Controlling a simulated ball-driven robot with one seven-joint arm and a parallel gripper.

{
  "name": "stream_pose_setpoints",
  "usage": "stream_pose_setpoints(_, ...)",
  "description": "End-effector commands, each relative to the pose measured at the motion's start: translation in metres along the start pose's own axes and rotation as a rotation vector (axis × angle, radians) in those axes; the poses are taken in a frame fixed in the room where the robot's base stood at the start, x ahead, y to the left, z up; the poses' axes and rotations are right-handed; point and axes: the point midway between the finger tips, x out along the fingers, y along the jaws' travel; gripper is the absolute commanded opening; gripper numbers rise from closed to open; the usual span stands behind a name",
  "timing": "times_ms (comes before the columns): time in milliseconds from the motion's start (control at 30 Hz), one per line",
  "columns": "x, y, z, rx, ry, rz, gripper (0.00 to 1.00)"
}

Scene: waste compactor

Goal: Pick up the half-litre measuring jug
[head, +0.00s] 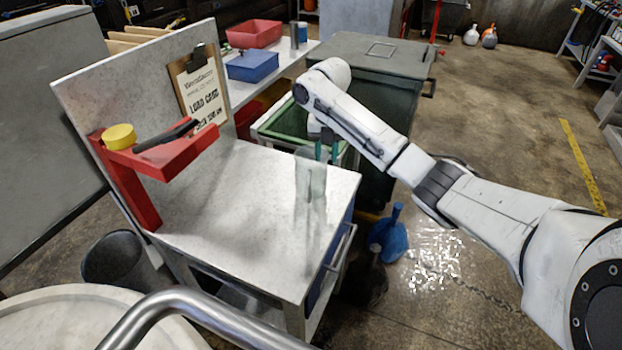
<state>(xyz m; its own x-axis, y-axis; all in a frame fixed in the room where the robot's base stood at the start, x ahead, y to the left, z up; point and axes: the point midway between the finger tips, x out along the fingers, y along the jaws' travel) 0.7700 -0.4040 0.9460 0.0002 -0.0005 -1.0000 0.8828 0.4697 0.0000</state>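A clear, see-through measuring jug (309,182) stands upright on the grey worktop near its right back edge. Its outline is faint, and its handle and markings cannot be made out. My gripper (326,151) points down at the jug's upper right side, with two teal fingers visibly apart. The left finger overlaps the jug's rim in the picture. Whether either finger touches the jug, or whether its wall lies between them, cannot be told.
A red bracket shelf (165,158) holds a yellow roll (119,137) and a dark tool (166,134). A clipboard (199,91) leans behind it. A green bin (376,85) stands behind the worktop. The worktop's middle is clear.

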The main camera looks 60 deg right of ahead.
Motion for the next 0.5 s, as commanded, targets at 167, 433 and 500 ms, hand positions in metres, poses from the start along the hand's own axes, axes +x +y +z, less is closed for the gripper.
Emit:
stream_pose_setpoints(167,0.020,-0.002,0.001,0.003,0.004,-0.002,0.34)
stream_pose_setpoints(433,0.050,-0.002,0.002,0.000,0.002,-0.001,0.34)
stream_pose_setpoints(500,0.051,-0.002,0.002,0.000,0.001,0.000,0.34)
